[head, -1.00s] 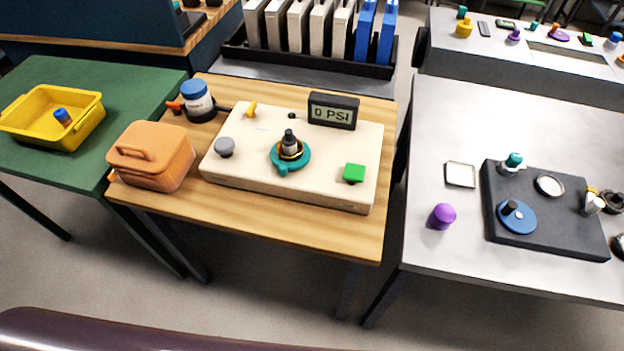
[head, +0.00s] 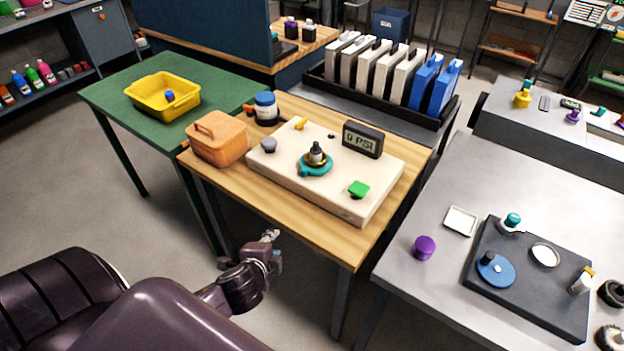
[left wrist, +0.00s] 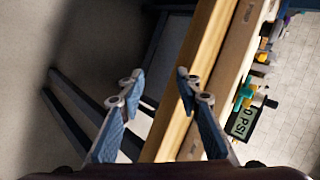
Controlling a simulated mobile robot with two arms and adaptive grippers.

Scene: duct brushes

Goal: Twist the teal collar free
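The teal collar (head: 316,169) is a ring with a small tab, around the base of a dark post (head: 317,153) on the cream board (head: 285,183). The board lies on the wooden table (head: 350,244). In the left wrist view the teal collar (left wrist: 243,94) shows at the right, seen from the side. My left gripper (head: 271,238) is in front of the table's front edge, apart from the collar. In the left wrist view its two blue-padded fingers (left wrist: 158,77) are spread with nothing between them. My right gripper is not in view.
The board also bears a grey knob (head: 268,145), a green button (head: 358,189) and a display (head: 362,139) that seems to read 0 PSI. An orange box (head: 217,141) and a blue-and-white jar (head: 265,107) stand left of it. A grey table (head: 425,285) stands to the right.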

